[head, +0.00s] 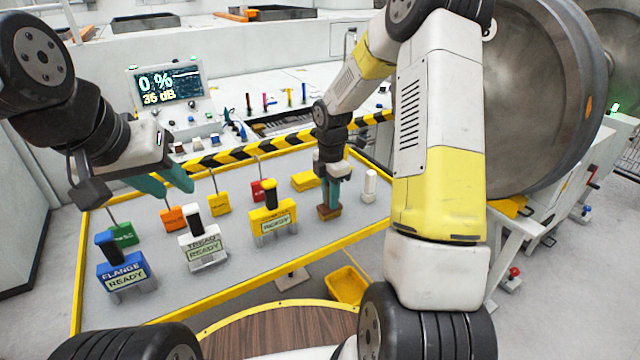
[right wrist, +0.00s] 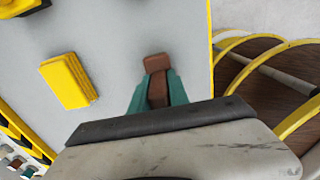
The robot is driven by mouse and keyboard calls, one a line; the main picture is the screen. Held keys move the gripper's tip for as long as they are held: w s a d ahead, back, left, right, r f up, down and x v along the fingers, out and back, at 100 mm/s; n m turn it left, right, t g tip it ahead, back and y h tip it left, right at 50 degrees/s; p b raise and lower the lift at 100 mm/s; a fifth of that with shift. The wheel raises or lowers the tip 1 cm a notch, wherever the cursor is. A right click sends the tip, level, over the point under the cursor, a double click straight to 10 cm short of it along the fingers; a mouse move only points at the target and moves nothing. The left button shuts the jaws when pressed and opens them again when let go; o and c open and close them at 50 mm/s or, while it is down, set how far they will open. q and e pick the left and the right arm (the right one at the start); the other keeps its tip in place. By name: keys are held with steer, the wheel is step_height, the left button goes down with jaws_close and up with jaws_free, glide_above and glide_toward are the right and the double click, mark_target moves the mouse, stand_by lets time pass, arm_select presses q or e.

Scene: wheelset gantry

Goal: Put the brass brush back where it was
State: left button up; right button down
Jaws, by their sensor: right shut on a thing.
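The brass brush (head: 329,213) has a brown body with a yellowish lower part. My right gripper (head: 331,190) is shut on it, pointing down over the right part of the grey table (head: 230,270). In the right wrist view the brush (right wrist: 157,85) shows brown between the teal fingertips (right wrist: 158,92). The brush is upright and at or just above the table surface; I cannot tell whether it touches. My left gripper (head: 168,188) is empty, its teal fingers apart, above the table's left part.
A yellow block (head: 305,181) lies left of the brush, also in the right wrist view (right wrist: 68,80). A white cylinder (head: 369,185) stands to its right. READY-labelled blue (head: 125,275), white (head: 203,250) and yellow (head: 273,220) gauges stand leftward. A yellow bin (head: 347,286) is below the front edge.

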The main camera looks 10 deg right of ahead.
steer(key=shift+f, duration=0.1)
steer(key=c, duration=1.3)
jaws_free()
steer(key=shift+o, duration=0.2)
step_height(320, 180, up, 12)
steer(key=shift+r, duration=0.15)
steer(key=s+r+m+t, duration=0.2)
steer(key=s+r+m, duration=0.2)
steer(key=s+m, duration=0.3)
steer(key=s+a+r+m+t+y, duration=0.1)
steer(key=s+r+m+t, duration=0.1)
steer(key=s+r+m, duration=0.2)
steer(key=s+a+r+m+t+y, duration=0.1)
steer(key=s+r+m, duration=0.4)
steer(key=s+m, duration=0.5)
steer(key=s+t, duration=0.1)
steer(key=s, duration=0.2)
steer(key=shift+s, duration=0.15)
steer(key=shift+a, duration=0.1)
